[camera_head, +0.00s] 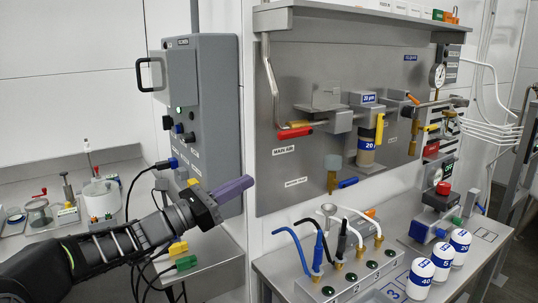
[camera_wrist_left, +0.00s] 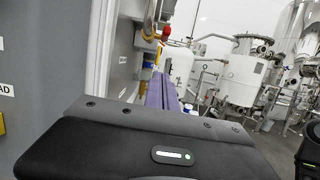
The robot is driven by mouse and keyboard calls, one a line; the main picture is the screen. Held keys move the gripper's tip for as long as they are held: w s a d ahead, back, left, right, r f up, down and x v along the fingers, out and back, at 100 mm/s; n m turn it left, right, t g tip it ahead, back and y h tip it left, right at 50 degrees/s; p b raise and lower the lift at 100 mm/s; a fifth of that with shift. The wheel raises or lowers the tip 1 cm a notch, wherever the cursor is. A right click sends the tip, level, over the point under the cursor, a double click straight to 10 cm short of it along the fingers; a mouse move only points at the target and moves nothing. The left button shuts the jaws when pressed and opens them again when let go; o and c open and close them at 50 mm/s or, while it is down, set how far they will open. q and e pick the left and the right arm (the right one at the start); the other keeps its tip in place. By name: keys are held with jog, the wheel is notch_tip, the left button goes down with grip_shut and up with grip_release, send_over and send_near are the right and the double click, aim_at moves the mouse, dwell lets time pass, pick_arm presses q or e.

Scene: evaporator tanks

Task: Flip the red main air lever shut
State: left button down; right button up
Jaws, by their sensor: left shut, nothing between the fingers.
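The red main air lever (camera_head: 295,133) is on the grey panel, just above the "MAIN AIR" label. Its handle lies nearly level, close along the pipe, with a yellow piece just above it. My left gripper (camera_head: 249,182) has purple fingers and is shut and empty. It is left of and below the lever, apart from it, near the panel's left edge. In the left wrist view the purple fingers (camera_wrist_left: 161,92) point away from the camera. A small red part shows beyond them there; I cannot tell whether it is the lever. My right gripper is not in view.
A grey control cabinet (camera_head: 205,110) with a black handle stands behind my left gripper. The grey panel (camera_head: 330,65) carries pipes, a filter and other valves. Below it, a bench holds coloured hoses and white blue-labelled cylinders (camera_head: 420,277).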

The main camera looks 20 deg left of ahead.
pick_arm(q)
jog(key=shift+d, duration=0.15)
jog(key=p, duration=0.4)
send_near(295, 133)
jog(key=w+d+f, duration=0.2)
jog(key=w+d, duration=0.1)
jog(key=w, duration=0.2)
jog(key=shift+s+r, duration=0.15)
jog(key=shift+r, duration=0.3)
jog(key=shift+r, duration=0.1)
jog(key=shift+s+a+r+g+p, duration=0.1)
jog(key=shift+r+g+p, duration=0.25)
jog(key=shift+p, duration=0.3)
